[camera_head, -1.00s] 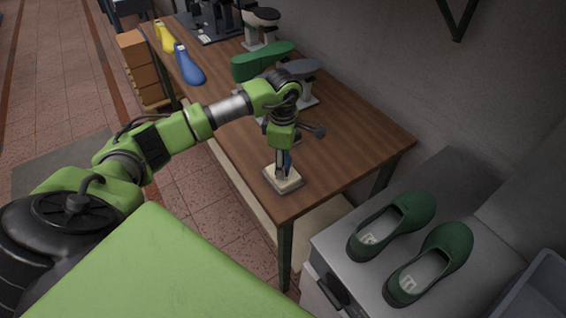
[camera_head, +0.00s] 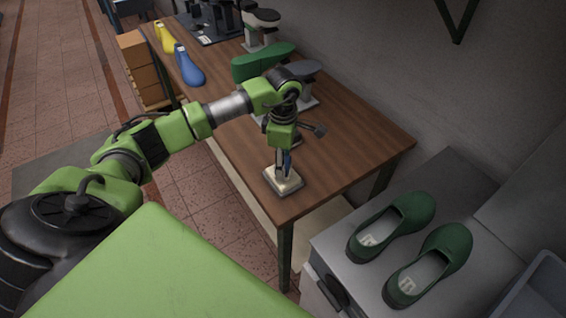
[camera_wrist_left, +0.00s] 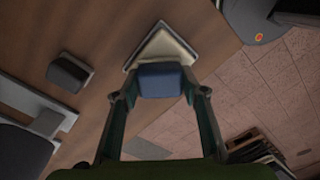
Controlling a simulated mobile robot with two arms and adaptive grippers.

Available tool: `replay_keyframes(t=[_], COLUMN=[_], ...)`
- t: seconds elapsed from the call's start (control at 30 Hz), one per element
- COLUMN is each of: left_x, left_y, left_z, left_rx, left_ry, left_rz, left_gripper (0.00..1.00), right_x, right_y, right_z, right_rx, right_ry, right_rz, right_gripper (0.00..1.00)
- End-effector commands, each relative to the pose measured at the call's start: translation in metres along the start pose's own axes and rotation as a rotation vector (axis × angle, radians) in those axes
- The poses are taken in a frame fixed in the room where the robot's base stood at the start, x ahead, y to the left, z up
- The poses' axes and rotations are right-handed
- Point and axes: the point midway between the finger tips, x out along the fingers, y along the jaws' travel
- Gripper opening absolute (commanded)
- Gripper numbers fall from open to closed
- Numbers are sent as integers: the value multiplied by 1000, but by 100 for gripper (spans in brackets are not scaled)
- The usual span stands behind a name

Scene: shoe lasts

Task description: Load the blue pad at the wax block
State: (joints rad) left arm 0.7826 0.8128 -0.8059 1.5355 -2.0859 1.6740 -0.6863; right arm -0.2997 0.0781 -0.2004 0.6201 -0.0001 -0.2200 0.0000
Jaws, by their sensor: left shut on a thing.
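My left gripper (camera_head: 284,165) points down over the near right end of the wooden workbench, just above the wax block. In the left wrist view the gripper (camera_wrist_left: 160,88) is shut on the blue pad (camera_wrist_left: 160,80), which sits between its two fingers. In the head view only a sliver of the blue pad (camera_head: 288,163) shows. The wax block (camera_head: 294,184) is a flat cream square on the bench; it also shows in the left wrist view (camera_wrist_left: 163,48), beyond the pad. Whether pad and wax touch I cannot tell. My right gripper is out of view.
The workbench (camera_head: 340,150) also carries a green last (camera_head: 262,62), a blue last (camera_head: 188,68) and a yellow last (camera_head: 166,38). Two green shoes (camera_head: 440,262) rest on a grey surface at the right. Orange-brown boxes (camera_head: 141,68) stand beyond the bench's left side.

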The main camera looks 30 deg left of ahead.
Motion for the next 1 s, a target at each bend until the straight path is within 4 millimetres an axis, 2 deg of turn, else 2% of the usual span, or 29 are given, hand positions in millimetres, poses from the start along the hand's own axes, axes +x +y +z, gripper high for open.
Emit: replay_keyframes(t=[0.1,0.63,1.0], left_x=[-14,-57,-60], left_y=[1,1,1], left_z=[0,0,0], left_rx=[-1,1,0], left_ry=[0,-1,-1], left_rz=[3,4,4], left_gripper=[23,23,23], right_x=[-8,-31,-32], right_y=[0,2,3], right_z=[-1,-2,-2], right_rx=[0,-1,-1], right_ry=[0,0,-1], right_rz=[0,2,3], right_gripper=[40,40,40])
